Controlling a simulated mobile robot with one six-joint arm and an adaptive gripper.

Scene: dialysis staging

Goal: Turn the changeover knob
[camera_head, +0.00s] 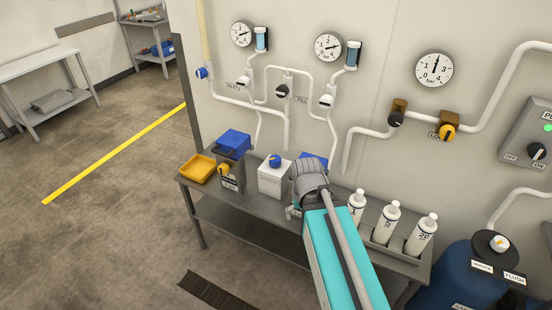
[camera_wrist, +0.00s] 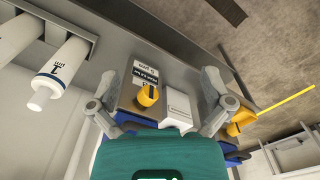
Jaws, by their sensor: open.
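My gripper (camera_wrist: 159,80) is open in the wrist view, with its two fingers wide apart. Between them, in the picture, is a yellow knob (camera_wrist: 148,96) on a grey box (camera_wrist: 130,94) with black and white labels. The knob appears untouched. In the head view my gripper (camera_head: 308,180) covers most of this box and its knob; only a blue top (camera_head: 314,160) shows behind. A similar box with a yellow knob (camera_head: 223,169) stands further left on the bench. The label wording is too small to tell which one is the changeover knob.
A white container with a blue cap (camera_head: 275,161) stands close left of my gripper. White bottles (camera_head: 388,222) stand at its right. A yellow tray (camera_head: 198,169) sits at the bench's left end. Pipes, gauges and valves line the wall behind. A blue drum (camera_head: 450,280) is at right.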

